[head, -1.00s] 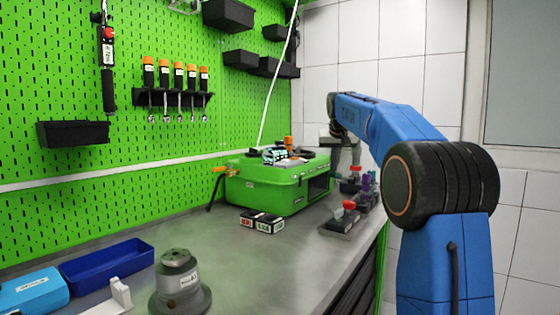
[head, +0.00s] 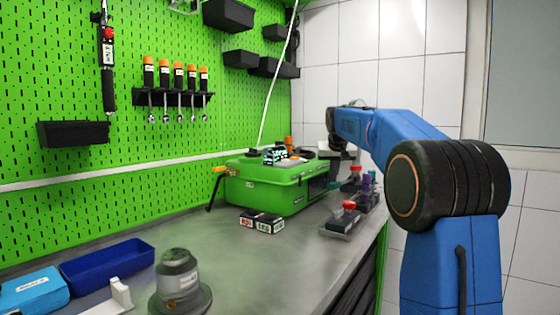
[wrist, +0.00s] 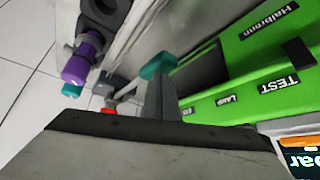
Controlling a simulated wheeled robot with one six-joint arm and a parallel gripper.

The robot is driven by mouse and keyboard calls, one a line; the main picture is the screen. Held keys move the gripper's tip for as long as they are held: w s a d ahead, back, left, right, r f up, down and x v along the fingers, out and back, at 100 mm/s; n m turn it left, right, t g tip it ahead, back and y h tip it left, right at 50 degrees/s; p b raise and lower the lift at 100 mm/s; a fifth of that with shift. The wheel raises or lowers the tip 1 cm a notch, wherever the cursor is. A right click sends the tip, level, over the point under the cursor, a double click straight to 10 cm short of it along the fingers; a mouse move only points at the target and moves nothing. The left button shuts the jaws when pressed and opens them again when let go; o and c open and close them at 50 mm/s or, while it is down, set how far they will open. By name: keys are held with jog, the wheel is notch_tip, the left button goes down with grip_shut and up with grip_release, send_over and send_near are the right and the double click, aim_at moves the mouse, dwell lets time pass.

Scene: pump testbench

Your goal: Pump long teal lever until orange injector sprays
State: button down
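A teal lever end (wrist: 158,65) shows in the wrist view beside the green case's front. A grey upright piece (wrist: 160,100) stands just below it; I cannot tell whether it is my finger or part of the lever. My gripper's broad grey body fills the bottom of the wrist view and hides what lies below. In the head view my gripper (head: 343,163) is low at the right end of the green case (head: 262,188), its fingertips not clear. A small orange part (head: 288,142) sits behind the case's top; I cannot tell if it is the injector. No spray shows.
A purple-capped valve (wrist: 82,62) and a red knob (wrist: 108,113) are near the gripper. A red-topped fitting (head: 347,212) stands at the bench's right edge. Two small boxes (head: 262,222) lie before the case. The bench middle is clear.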

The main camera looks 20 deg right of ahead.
jog(key=shift+f, duration=0.85)
jog(key=shift+w+d+r, duration=0.15)
jog(key=shift+r, duration=1.8)
jog(key=shift+w+d+r, duration=0.1)
jog(key=shift+d+r, duration=0.05)
jog(key=shift+r, duration=1.75)
jog(key=shift+s+a+f, duration=0.15)
jog(key=shift+f, duration=1.45)
jog(key=shift+s+a+f, duration=0.1)
jog(key=shift+a+f, duration=0.05)
jog(key=shift+f, duration=1.45)
jog(key=shift+r, duration=0.1)
jog(key=shift+w+d+r, duration=0.15)
jog(key=shift+r, duration=1.45)
jog(key=shift+w+d+r, duration=0.1)
jog(key=shift+d+r, duration=0.05)
jog(key=shift+r, duration=1.45)
